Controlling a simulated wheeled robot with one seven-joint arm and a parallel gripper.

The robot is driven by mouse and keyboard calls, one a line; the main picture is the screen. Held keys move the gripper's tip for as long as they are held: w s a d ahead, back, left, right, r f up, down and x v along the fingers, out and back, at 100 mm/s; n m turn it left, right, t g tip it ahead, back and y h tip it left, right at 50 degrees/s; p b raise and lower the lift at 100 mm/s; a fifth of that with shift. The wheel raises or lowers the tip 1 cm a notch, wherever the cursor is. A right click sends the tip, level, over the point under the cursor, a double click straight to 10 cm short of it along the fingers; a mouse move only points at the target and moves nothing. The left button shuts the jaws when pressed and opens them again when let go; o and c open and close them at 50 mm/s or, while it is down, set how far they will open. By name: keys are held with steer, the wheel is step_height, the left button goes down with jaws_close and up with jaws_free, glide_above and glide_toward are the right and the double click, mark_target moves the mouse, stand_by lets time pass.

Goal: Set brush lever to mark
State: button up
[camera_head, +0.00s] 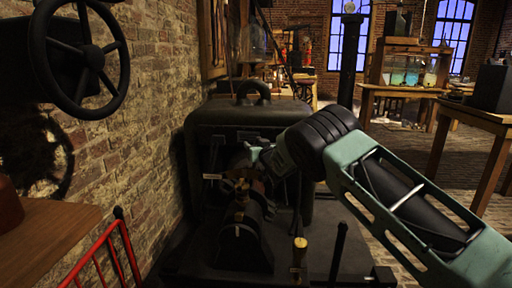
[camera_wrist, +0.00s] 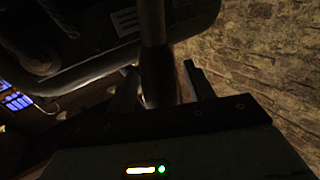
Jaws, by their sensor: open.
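The dark machine (camera_head: 245,118) with an arched housing stands against the brick wall, with brass fittings (camera_head: 240,185) at its front. My gripper (camera_head: 256,158) is at the front of the machine, beside these fittings, and its fingers are small and dark there. In the wrist view my gripper (camera_wrist: 160,85) is open, with a dark upright rod with a thicker grip (camera_wrist: 157,72) between its fingers. This rod may be the brush lever; contact cannot be told. No mark can be made out.
A brass-topped post (camera_head: 300,252) and a black rod (camera_head: 338,248) stand at the machine's front. A black handwheel (camera_head: 88,55) is on the left wall, above a red rail (camera_head: 105,245). A wooden table (camera_head: 480,118) stands right, with open floor before it.

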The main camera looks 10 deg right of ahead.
jaws_close()
steer(key=shift+n+g, duration=0.4)
steer(key=shift+n, duration=0.5)
steer(key=shift+w+a+r, duration=0.1)
steer(key=shift+w+a, duration=0.15)
steer(key=shift+a, duration=0.5)
steer(key=shift+w+a+r, duration=0.1)
steer(key=shift+w+a, duration=0.15)
steer(key=shift+a, duration=0.5)
steer(key=shift+w+a+r, duration=0.1)
steer(key=shift+w+a, duration=0.15)
steer(key=shift+a, duration=0.5)
jaws_free()
steer(key=shift+f, duration=0.1)
steer(key=shift+s, duration=0.1)
steer(key=s+d+r+p, duration=0.1)
steer(key=s+d+p, duration=0.1)
steer(key=s, duration=1.5)
steer(key=shift+d+r, duration=0.15)
steer(key=shift+d, duration=0.1)
